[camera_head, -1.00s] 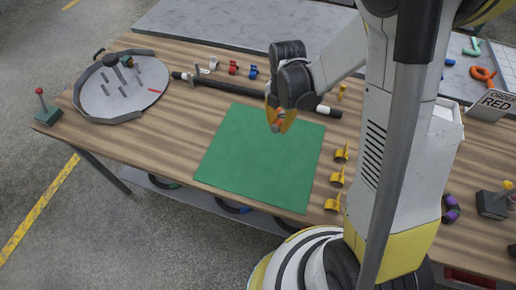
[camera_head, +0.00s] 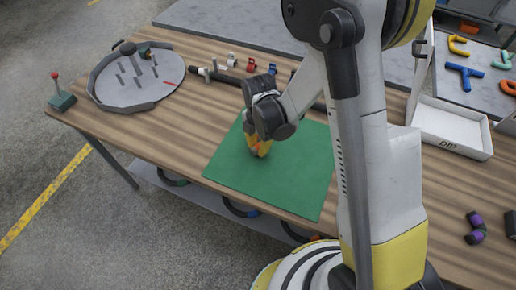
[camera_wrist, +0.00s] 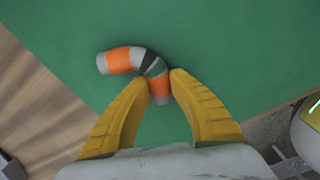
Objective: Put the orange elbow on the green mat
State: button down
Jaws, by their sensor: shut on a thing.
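The orange elbow (camera_wrist: 119,60) is a bent pipe piece with orange sections, pale ends and a dark band at the bend. In the wrist view my gripper (camera_wrist: 159,80) is shut on one leg of it, and the other leg points left. In the head view my gripper (camera_head: 258,150) points down over the left part of the green mat (camera_head: 290,185) and mostly hides the elbow. The mat lies flat on the wooden table and fills much of the wrist view (camera_wrist: 240,40). I cannot tell whether the elbow touches the mat.
A round grey tray with pegs (camera_head: 135,90) stands at the left, near a red-knobbed box (camera_head: 61,97). A dark pipe and small red and blue clips (camera_head: 251,65) lie behind the mat. A white bin (camera_head: 455,140) and a purple elbow (camera_head: 475,230) are at the right.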

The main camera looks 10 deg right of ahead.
jog(key=shift+r, duration=0.1)
jog(key=c, duration=1.3)
grip_release()
notch_tip(320, 180, up, 12)
jog(key=p, duration=0.5)
notch_tip(320, 180, up, 13)
jog(key=m+t, duration=0.3)
jog(key=m, duration=0.8)
send_over(259, 146)
jog(key=s+d, duration=0.5)
jog(key=s+d+r+m+t, duration=0.4)
jog(key=s+m, duration=0.4)
jog(key=m, duration=0.5)
jog(key=shift+d+r+m, duration=0.3)
jog(key=shift+r+m, duration=0.1)
jog(key=shift+r, duration=0.25)
